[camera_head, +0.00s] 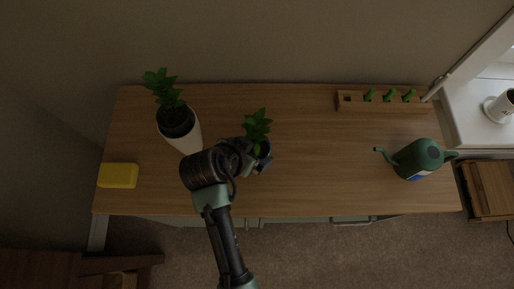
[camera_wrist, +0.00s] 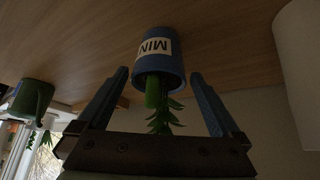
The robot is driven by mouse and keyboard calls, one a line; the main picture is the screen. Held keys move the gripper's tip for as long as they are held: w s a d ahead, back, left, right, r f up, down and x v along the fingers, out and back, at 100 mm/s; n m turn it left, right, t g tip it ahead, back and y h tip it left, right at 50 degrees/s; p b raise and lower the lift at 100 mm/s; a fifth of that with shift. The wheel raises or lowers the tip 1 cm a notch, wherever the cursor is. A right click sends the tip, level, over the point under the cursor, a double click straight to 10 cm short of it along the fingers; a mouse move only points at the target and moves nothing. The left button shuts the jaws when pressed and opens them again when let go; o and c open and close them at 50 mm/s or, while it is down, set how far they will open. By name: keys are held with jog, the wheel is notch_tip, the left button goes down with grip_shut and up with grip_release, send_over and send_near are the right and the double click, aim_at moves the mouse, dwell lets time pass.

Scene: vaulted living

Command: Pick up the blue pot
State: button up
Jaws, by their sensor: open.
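The blue pot (camera_wrist: 160,75) bears a white label with the letters "MIN" and holds a leafy green plant (camera_head: 257,128). In the wrist view it appears upside down, between and just beyond my fingertips. In the head view the pot is mostly hidden by its leaves and my gripper (camera_head: 258,162). My gripper is open, with one finger to each side of the pot in the wrist view (camera_wrist: 160,76).
A white pot (camera_head: 189,139) with a plant stands close left of my gripper. A yellow block (camera_head: 118,176) lies at the left end of the wooden tabletop (camera_head: 310,180). A green watering can (camera_head: 418,156) and a wooden rack (camera_head: 350,104) are at right. The tabletop's middle right is clear.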

jog(key=shift+x, duration=2.9)
jog(key=shift+w+d+r, duration=0.1)
jog(key=shift+d, duration=0.1)
jog(key=shift+c, duration=0.3)
jog(key=c, duration=1.4)
